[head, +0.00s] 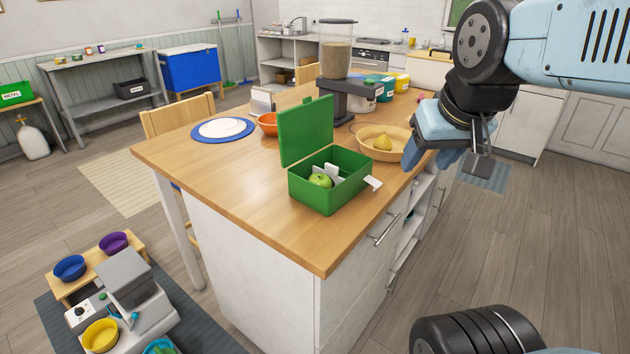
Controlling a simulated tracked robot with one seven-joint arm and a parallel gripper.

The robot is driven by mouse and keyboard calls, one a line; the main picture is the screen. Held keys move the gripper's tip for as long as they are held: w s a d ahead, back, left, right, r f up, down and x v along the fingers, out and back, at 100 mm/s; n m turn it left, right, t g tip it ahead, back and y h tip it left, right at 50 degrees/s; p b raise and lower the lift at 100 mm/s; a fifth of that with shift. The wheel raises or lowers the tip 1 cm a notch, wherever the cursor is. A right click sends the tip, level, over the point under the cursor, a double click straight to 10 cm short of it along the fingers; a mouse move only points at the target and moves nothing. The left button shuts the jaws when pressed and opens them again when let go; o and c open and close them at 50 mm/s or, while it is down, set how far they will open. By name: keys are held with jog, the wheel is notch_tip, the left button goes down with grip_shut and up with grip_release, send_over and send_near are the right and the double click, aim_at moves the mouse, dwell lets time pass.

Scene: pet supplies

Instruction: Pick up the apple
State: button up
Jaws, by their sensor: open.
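A green apple (320,181) lies inside an open green box (321,200) on the wooden island top. The box's lid (306,131) stands up at the back. White dividers (334,171) stand beside the apple, and the box walls hide its lower part. My gripper (428,150) hangs right of the box, apart from it, over the island's right edge. It is open, and I see nothing between its fingers.
A tan bowl (402,146) with a yellow pear (382,142) stands behind the box, close to my gripper. The island top (240,195) is clear left of the box.

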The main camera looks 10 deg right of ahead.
jog(key=shift+o, duration=0.7)
jog(key=shift+w+a, duration=0.1)
jog(key=shift+w, duration=0.35)
jog(key=o, duration=0.3)
jog(key=w+a+m, duration=0.1)
jog(key=w, duration=0.3)
jog(key=w+a+m+g+y, duration=0.1)
jog(key=w, duration=0.2)
jog(key=w+a+f+m+g, duration=0.1)
jog(key=w, duration=0.3)
jog(key=shift+w+a+f+m+y, duration=0.1)
jog(key=shift+w+a+m+y, duration=0.1)
jog(key=shift+w+m+y, duration=0.15)
jog(key=shift+o, duration=0.2)
jog(key=m+g, duration=0.2)
jog(key=m, duration=0.3)
send_near(321, 178)
jog(key=x, duration=0.7)
jog(key=shift+w+d, duration=0.15)
jog(key=shift+w, duration=0.2)
jog(key=x, duration=0.4)
jog(key=shift+s+a+f, duration=0.15)
jog(key=shift+s+a, duration=0.1)
jog(key=shift+s, duration=0.1)
jog(key=shift+w+a+f, duration=0.1)
jog(key=shift+f, duration=0.4)
